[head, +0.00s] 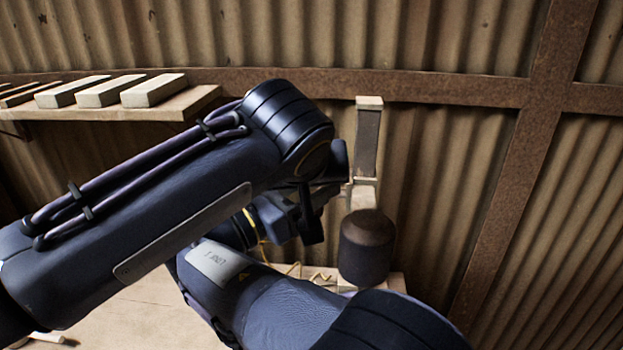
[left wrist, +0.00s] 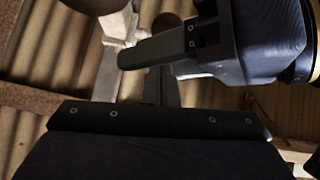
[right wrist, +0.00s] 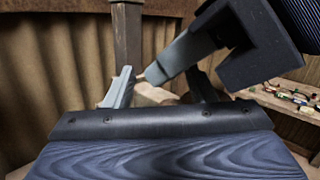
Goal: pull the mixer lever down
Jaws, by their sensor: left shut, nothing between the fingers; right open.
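In the head view the mixer appears as a dark, round-topped drum (head: 367,250) at the centre right. Above it stands an upright grey bar (head: 367,140) with a pale top, apparently the lever. It also shows as a dark upright in the right wrist view (right wrist: 127,40). My left gripper (left wrist: 161,75) is shut and empty. My right gripper (right wrist: 160,73) is open, with a pale block (right wrist: 152,96) beyond its fingers. My arms largely hide both grippers in the head view.
A wooden shelf (head: 190,104) at the left holds several pale tiles (head: 153,90). A corrugated wall (head: 440,40) with rusty beams closes the back. A shelf with small coloured items (right wrist: 290,97) shows at right in the right wrist view. My arms are crowded together beside the mixer.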

